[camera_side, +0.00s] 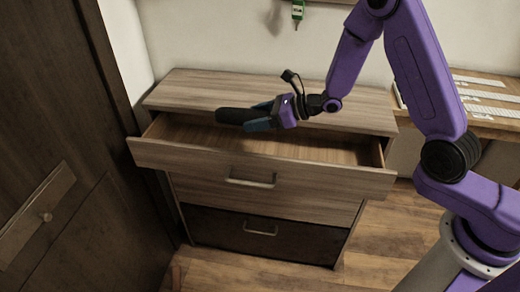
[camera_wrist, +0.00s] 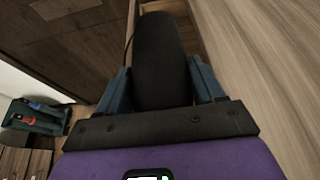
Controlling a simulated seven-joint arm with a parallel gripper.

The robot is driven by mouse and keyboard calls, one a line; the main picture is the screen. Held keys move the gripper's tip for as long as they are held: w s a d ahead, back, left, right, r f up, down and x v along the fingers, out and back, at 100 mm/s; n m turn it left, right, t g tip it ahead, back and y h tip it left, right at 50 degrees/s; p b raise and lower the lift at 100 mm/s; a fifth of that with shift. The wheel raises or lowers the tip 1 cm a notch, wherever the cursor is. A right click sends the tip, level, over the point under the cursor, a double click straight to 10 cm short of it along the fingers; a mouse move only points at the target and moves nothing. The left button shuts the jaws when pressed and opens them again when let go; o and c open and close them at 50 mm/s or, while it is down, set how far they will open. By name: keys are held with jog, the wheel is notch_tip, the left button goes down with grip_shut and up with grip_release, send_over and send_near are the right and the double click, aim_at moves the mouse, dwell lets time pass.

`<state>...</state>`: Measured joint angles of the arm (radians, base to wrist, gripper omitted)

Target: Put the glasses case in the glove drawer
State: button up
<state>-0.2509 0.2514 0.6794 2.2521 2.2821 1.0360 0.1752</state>
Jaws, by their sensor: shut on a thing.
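The glasses case (camera_side: 232,116) is a dark, rounded, elongated case. My gripper (camera_side: 262,118) is shut on it and holds it over the left part of the open top drawer (camera_side: 290,145) of a wooden dresser. In the wrist view the glasses case (camera_wrist: 162,60) sits between the two blue fingers of my gripper (camera_wrist: 162,85). The case points to the left in the side view, roughly level. The drawer is pulled out and its visible floor looks empty. Part of its inside is hidden behind the case and gripper. I cannot tell the exact height of the case over the drawer.
The dresser top (camera_side: 210,88) is bare behind the drawer. A dark drawer (camera_side: 250,236) below is closed. A dark wooden door (camera_side: 50,150) stands at the left. A desk (camera_side: 490,105) with papers is at the right. A green-tagged key (camera_side: 297,12) hangs on the wall.

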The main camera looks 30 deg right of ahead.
jog(key=shift+f, duration=3.95)
jog(key=shift+f, duration=0.6)
jog(key=o, duration=0.8)
jog(key=shift+a, duration=0.1)
jog(key=shift+r, duration=0.1)
